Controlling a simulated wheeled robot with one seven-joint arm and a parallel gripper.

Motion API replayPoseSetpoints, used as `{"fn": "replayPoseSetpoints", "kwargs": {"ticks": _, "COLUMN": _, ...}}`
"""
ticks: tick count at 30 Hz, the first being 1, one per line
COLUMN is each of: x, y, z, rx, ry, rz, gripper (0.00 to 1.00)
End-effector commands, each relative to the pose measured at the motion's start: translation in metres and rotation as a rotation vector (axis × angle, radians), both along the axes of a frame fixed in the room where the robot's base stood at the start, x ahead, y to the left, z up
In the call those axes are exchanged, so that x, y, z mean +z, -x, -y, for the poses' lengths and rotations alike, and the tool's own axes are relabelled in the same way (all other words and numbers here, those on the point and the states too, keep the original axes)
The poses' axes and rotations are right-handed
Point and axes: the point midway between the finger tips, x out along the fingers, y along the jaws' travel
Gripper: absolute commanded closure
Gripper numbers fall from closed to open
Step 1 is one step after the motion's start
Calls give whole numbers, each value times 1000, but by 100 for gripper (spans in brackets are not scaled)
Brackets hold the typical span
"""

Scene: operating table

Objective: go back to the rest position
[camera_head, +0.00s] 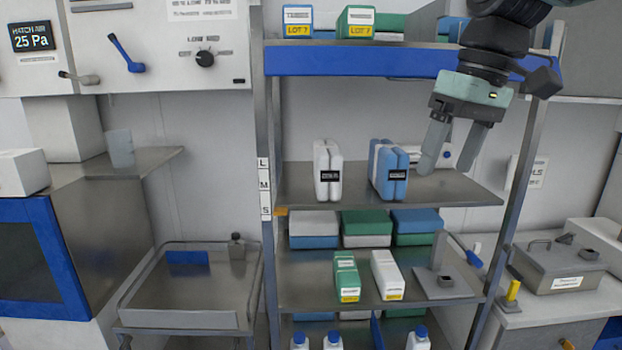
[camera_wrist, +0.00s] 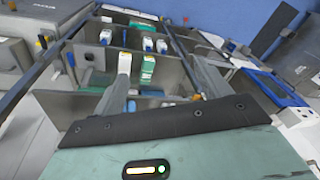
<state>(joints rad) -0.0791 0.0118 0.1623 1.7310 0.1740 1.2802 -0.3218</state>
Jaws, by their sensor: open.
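My gripper (camera_head: 452,148) hangs in the upper right of the head view, its two grey fingers pointing down and spread apart with nothing between them. It is in front of the upper shelf, right of the blue-and-white pack (camera_head: 389,172). In the wrist view the gripper (camera_wrist: 165,90) also shows open, with the shelf rack and its boxes beyond the fingers.
A metal rack (camera_head: 440,187) holds a white pack (camera_head: 327,172), boxes and bottles on several shelves. A blue-edged top shelf (camera_head: 340,62) is close to my arm. A steel tray cart (camera_head: 187,317) stands left; a metal box (camera_head: 556,265) sits on the right counter.

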Motion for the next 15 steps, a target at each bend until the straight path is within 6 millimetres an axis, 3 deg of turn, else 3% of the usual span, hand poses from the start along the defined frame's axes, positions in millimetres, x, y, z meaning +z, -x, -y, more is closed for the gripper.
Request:
{"fn": "replayPoseSetpoints", "kwargs": {"ticks": 1, "x": -39, "y": 18, "z": -17, "rx": 20, "ry": 10, "rz": -18, "gripper": 24}}
{"fn": "replayPoseSetpoints", "kwargs": {"ticks": 6, "x": -139, "y": 80, "z": -56, "rx": 67, "ry": 50, "rz": -50, "gripper": 24}}
{"fn": "replayPoseSetpoints", "kwargs": {"ticks": 9, "x": -193, "y": 123, "z": -66, "rx": 95, "ry": 78, "rz": -60, "gripper": 24}}
{"fn": "replayPoseSetpoints", "kwargs": {"ticks": 12, "x": -238, "y": 163, "z": -66, "rx": 119, "ry": 105, "rz": -63, "gripper": 24}}
{"fn": "replayPoseSetpoints", "kwargs": {"ticks": 15, "x": -269, "y": 192, "z": -61, "rx": 139, "ry": 126, "rz": -64, "gripper": 24}}
